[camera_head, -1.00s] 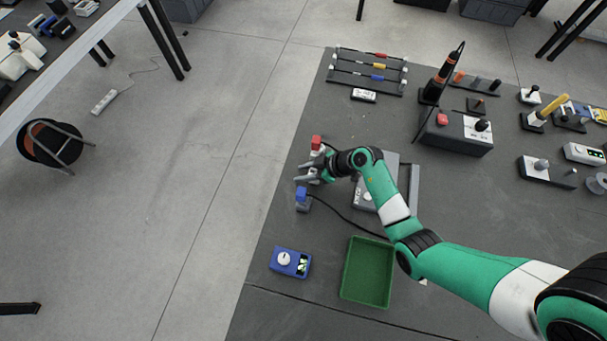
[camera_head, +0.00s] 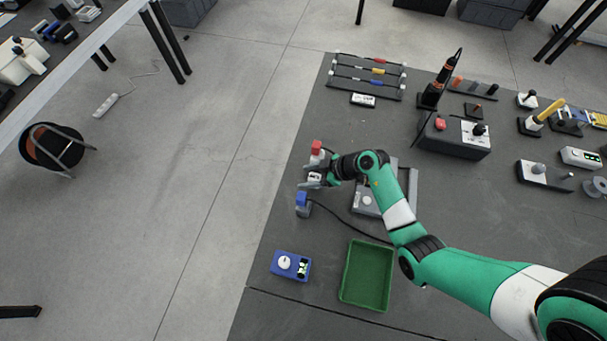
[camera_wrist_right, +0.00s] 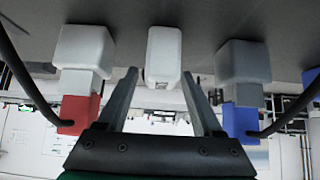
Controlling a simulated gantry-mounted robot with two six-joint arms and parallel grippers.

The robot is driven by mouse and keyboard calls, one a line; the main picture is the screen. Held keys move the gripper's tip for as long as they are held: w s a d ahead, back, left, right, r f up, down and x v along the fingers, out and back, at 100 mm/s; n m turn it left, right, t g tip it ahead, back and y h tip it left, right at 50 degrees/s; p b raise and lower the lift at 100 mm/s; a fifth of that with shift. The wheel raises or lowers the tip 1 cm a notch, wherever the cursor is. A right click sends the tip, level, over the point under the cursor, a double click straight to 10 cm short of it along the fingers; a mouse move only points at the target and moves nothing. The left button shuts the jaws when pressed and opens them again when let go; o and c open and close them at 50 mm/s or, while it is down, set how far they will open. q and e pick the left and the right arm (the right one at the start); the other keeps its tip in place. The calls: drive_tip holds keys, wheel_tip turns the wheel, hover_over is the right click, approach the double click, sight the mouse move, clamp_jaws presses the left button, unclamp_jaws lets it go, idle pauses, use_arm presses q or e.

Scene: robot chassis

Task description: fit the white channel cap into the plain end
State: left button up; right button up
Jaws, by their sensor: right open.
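A small white block (camera_wrist_right: 163,55), which may be the channel cap, stands between my right gripper's fingers in the right wrist view. In the head view it shows as a white patch (camera_head: 315,177) between the fingers. My right gripper (camera_head: 308,181) is open, one finger on each side of the block; I cannot tell whether they touch it. A white block with a red end (camera_wrist_right: 82,70) is on one side, a grey block with a blue end (camera_wrist_right: 243,75) on the other. I cannot tell which part is the plain end. My left gripper is not in view.
A green tray (camera_head: 389,276) and a blue box with a white knob (camera_head: 290,265) lie nearer on the dark table. A grey plate (camera_head: 363,200) lies partly under my arm. A black cable runs beside it. The table's left edge is close to the gripper.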

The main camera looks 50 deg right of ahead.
drive_tip(key=p+v, duration=0.4)
drive_tip(key=v, duration=0.6)
